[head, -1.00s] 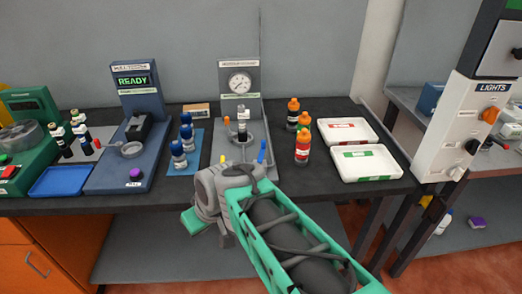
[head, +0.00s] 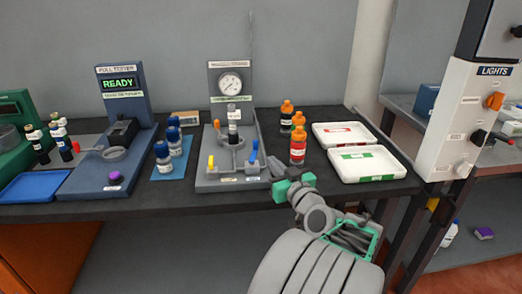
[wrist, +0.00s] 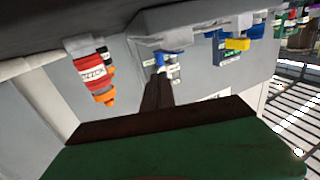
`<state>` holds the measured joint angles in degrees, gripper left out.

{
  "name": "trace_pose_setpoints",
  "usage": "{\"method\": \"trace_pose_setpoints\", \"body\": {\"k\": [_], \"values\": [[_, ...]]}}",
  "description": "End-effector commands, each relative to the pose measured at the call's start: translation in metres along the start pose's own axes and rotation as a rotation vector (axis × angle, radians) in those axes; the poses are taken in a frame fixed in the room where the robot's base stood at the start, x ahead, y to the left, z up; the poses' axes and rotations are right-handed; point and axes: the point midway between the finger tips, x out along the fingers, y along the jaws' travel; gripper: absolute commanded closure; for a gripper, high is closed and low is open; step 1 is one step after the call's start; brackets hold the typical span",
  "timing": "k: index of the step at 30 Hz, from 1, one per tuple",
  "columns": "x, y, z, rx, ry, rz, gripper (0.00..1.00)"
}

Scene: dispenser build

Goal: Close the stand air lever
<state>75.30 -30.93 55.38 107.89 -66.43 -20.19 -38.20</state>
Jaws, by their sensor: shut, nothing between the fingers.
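The grey stand (head: 232,78) has a round gauge on its back panel and a bottle in its middle. A yellow lever (head: 211,164) stands at its front left and a blue lever (head: 254,150) at its front right. Their labels are too small to read. My gripper (head: 278,178) is at the stand's front right corner, just right of the blue lever. In the wrist view my shut, empty dark fingers (wrist: 158,88) point toward the blue lever (wrist: 158,60); I cannot tell whether they touch. The yellow lever (wrist: 238,44) shows farther right there.
Orange-capped bottles (head: 298,150) stand close to the right of the stand, with two white trays (head: 368,180) beyond. Blue-capped bottles (head: 163,160) on a blue mat and the pull tester (head: 120,98) are to the left. The table's front edge lies below my gripper.

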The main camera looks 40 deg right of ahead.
Motion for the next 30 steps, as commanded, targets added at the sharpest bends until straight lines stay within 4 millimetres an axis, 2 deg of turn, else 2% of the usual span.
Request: {"method": "trace_pose_setpoints", "body": {"k": [1, 6, 12, 16, 30], "values": [[0.012, -0.002, -0.001, 0.002, -0.002, -0.007, 1.00], [0.050, -0.003, 0.000, 0.002, -0.002, -0.007, 1.00], [0.080, -0.001, 0.000, 0.002, -0.002, -0.003, 1.00], [0.087, 0.000, 0.000, 0.001, -0.002, 0.000, 1.00], [0.090, -0.002, 0.006, -0.001, -0.001, -0.002, 1.00]]}}
